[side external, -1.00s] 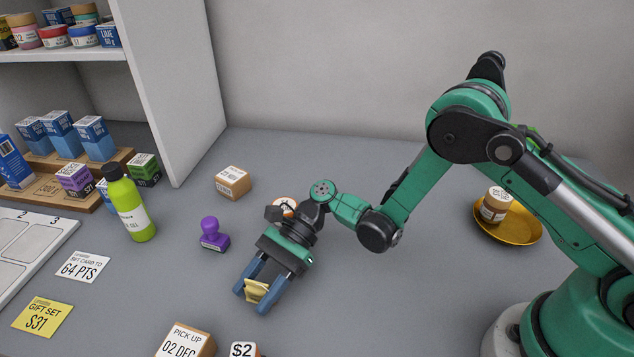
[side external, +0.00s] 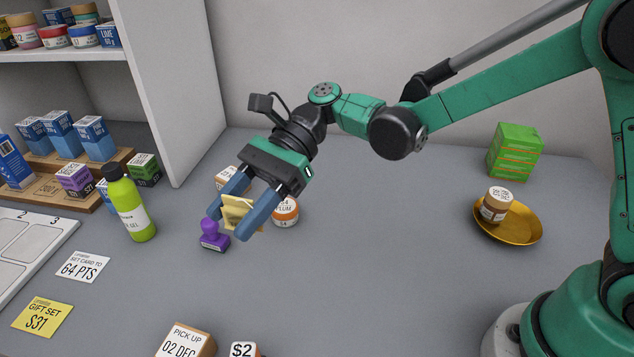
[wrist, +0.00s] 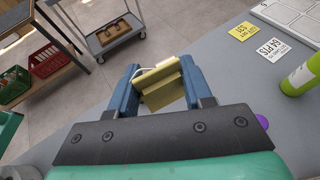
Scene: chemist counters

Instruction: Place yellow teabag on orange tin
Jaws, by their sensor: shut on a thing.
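The yellow teabag (side external: 237,211) is held between the blue fingers of my gripper (side external: 229,219), in the air over the counter. It also shows pinched and tilted between the fingers (wrist: 160,84) in the wrist view. An orange-and-white tin (side external: 286,212) with a plum label stands on the counter, just right of my gripper in the side view. My gripper partly covers its left side. The tin is not seen in the wrist view.
A purple stamp (side external: 214,237) and a boxed item (side external: 226,179) are close by my gripper. A green bottle (side external: 130,205) stands to the left. The middle counter is clear.

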